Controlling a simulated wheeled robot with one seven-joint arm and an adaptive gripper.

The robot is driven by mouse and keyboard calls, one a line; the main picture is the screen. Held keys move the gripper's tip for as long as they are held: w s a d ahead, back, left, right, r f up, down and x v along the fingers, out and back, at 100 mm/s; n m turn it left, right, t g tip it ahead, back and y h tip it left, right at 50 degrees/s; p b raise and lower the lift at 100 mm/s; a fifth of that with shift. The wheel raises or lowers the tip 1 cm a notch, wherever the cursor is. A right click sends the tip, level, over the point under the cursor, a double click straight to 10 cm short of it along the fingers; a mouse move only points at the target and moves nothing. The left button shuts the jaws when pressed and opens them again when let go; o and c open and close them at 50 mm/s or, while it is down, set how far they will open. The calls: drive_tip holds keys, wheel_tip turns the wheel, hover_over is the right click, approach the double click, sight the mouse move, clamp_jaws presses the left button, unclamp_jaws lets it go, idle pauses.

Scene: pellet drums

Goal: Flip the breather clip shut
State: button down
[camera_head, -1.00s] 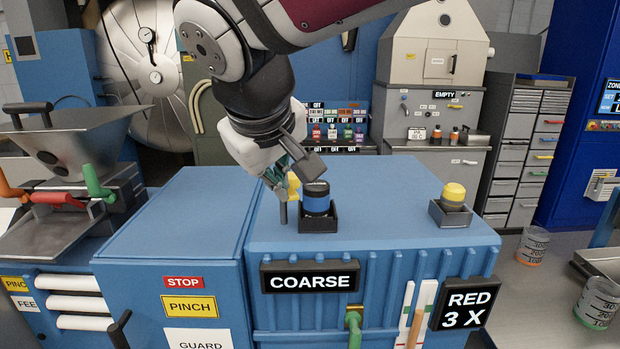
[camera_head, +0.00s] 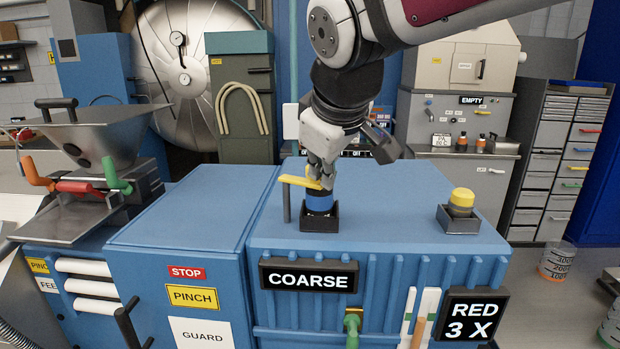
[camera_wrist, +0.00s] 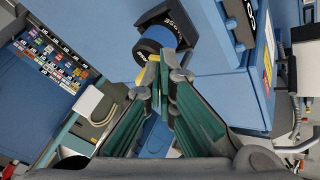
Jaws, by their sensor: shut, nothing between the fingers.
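The yellow breather clip (camera_head: 299,181) lies about level from the top of a thin grey post (camera_head: 287,207) towards a blue and black cylinder (camera_head: 319,203). The cylinder stands upright in a dark square holder (camera_head: 319,224) on the blue cabinet top. My gripper (camera_head: 323,180) is shut with nothing between its fingers. Its tips are down at the clip's right end, just above the cylinder, and partly hide both. In the wrist view the fingertips (camera_wrist: 167,76) are beside a bit of yellow clip (camera_wrist: 148,77) and the cylinder (camera_wrist: 150,50). Whether the clip is latched cannot be told.
A yellow-capped part (camera_head: 461,203) stands in another dark holder at the right of the cabinet top. A metal hopper (camera_head: 98,135) with coloured handles is at the left. The cabinet top (camera_head: 400,205) between the two holders is clear.

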drive_tip(key=shift+w+d, duration=0.3)
drive_tip(key=shift+w, duration=0.1)
drive_tip(key=shift+a, duration=0.1)
drive_tip(key=shift+w+a, duration=0.2)
drive_tip(key=shift+a, duration=0.5)
